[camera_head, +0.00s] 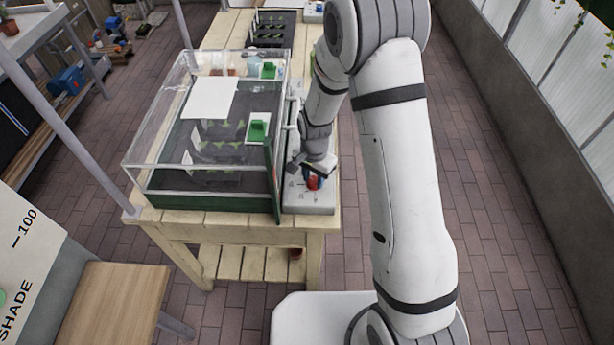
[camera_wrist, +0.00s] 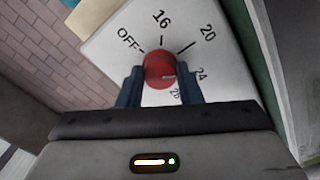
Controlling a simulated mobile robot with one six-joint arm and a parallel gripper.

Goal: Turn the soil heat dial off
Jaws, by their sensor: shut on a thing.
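The soil heat dial (camera_wrist: 160,66) is a round red knob on a pale panel (camera_head: 310,200) printed OFF, 16, 20, 24 and a lower, partly covered number. In the wrist view OFF is at the upper left of the knob and 24 at its right. A small pale mark shows on the knob's lower right, on the side of 24; its exact setting is hard to read. My gripper (camera_wrist: 160,78) is shut on the knob, one dark finger on each side. In the head view the red dial (camera_head: 312,183) shows just below my gripper (camera_head: 311,170).
A clear-walled propagator box (camera_head: 200,130) with green vent pieces stands directly left of the panel on the wooden bench (camera_head: 225,222). A black tray (camera_head: 272,30) lies behind it. A wooden stool (camera_head: 110,305) stands at lower left. Brick floor is open right of the bench.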

